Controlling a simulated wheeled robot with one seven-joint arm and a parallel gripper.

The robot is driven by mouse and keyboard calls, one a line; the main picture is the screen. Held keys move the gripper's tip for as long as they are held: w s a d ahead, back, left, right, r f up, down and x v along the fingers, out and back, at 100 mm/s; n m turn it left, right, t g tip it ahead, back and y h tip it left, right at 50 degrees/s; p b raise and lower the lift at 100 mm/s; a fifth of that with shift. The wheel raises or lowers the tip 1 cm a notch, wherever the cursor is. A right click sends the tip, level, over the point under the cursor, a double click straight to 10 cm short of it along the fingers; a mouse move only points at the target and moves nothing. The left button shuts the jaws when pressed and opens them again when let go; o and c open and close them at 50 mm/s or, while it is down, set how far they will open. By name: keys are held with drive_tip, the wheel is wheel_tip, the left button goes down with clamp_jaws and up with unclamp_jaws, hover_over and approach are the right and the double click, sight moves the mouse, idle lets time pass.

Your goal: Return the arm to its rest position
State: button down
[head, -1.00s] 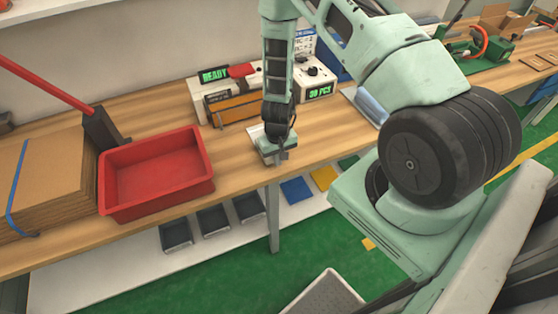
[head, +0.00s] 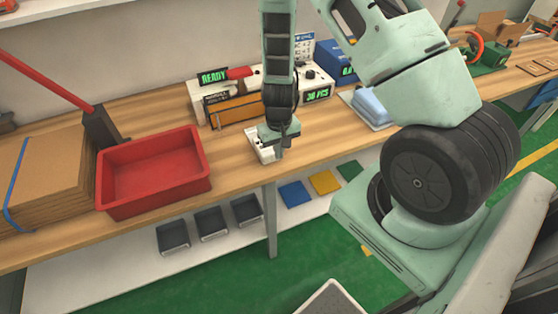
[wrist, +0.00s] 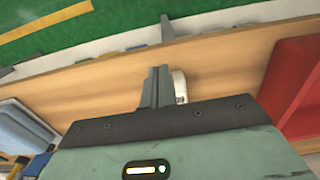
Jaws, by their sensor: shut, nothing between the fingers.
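My arm reaches down over the wooden workbench (head: 235,165) in the head view. My gripper (head: 281,150) points down near the bench's front edge, with its fingers together and nothing between them. In the wrist view my gripper (wrist: 156,85) shows as closed grey fingers above the bench. A small white object (head: 262,147) lies on the bench just beside and partly behind the gripper. Its pale end also shows in the wrist view (wrist: 180,85). I cannot tell whether the fingers touch it.
A red bin (head: 155,175) stands left of the gripper, with stacked cardboard (head: 45,175) beyond it. A machine with a READY display (head: 213,77) stands behind. A tray with blue contents (head: 370,106) is to the right. Dark bins (head: 212,222) sit on the lower shelf.

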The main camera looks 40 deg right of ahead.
drive_tip(key=shift+r, duration=1.45)
drive_tip(key=s+a+r+n+y+b, duration=0.1)
drive_tip(key=s+a+r+n+b, duration=0.15)
drive_tip(key=a+r, duration=0.55)
drive_tip(key=s+a+r+n+y+b, duration=0.1)
drive_tip(key=s+a+r+n, duration=0.25)
drive_tip(key=a, duration=0.75)
drive_tip(key=s+a+r+n+b, duration=0.1)
drive_tip(key=s+a+r+n, duration=0.1)
drive_tip(key=s, duration=0.5)
drive_tip(key=s+a+r+n+h+b, duration=0.1)
drive_tip(key=s+a+r+n, duration=0.1)
drive_tip(key=s+r, duration=0.2)
drive_tip(key=s, duration=0.3)
drive_tip(key=shift+s+a+r+n+b, duration=0.15)
drive_tip(key=shift+s+a+n+b, duration=0.05)
drive_tip(key=shift+n+b, duration=0.2)
drive_tip(key=shift+d, duration=0.1)
